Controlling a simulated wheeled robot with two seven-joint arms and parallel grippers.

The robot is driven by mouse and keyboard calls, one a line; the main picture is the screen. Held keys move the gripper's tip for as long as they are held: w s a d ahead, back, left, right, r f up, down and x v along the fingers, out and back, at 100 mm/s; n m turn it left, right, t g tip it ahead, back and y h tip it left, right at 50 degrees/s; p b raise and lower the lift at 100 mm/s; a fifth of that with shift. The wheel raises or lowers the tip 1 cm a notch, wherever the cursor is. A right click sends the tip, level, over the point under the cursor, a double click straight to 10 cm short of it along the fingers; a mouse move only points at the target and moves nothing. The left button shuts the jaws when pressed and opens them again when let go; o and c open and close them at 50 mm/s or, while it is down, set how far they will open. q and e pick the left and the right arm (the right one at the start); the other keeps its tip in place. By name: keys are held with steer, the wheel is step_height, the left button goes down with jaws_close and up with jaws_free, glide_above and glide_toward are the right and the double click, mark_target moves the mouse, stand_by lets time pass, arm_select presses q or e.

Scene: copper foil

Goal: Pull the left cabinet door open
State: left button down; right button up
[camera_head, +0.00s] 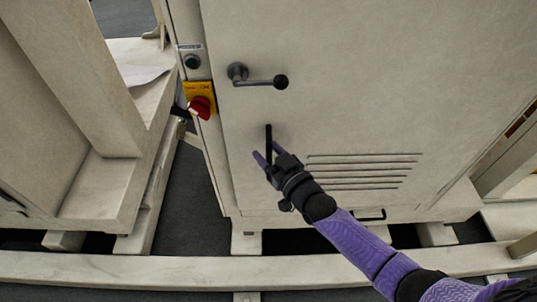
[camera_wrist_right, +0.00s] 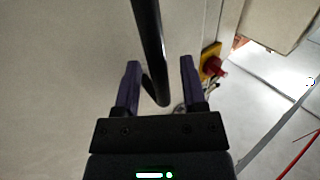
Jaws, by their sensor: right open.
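The pale cabinet door (camera_head: 330,75) fills the middle of the head view and looks closed. A black vertical bar handle (camera_head: 268,133) is on its lower left part. My right gripper (camera_head: 267,153) is at the lower part of this handle, its purple fingers open. In the right wrist view, the handle (camera_wrist_right: 149,40) runs between the two open fingers of my right gripper (camera_wrist_right: 160,72); I cannot tell whether either finger touches it. My left gripper is not in view.
Vent slots (camera_head: 362,171) lie right of my gripper. A pale beam (camera_head: 180,269) crosses the floor in front.

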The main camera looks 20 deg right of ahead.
jaws_close()
stand_by(1.4)
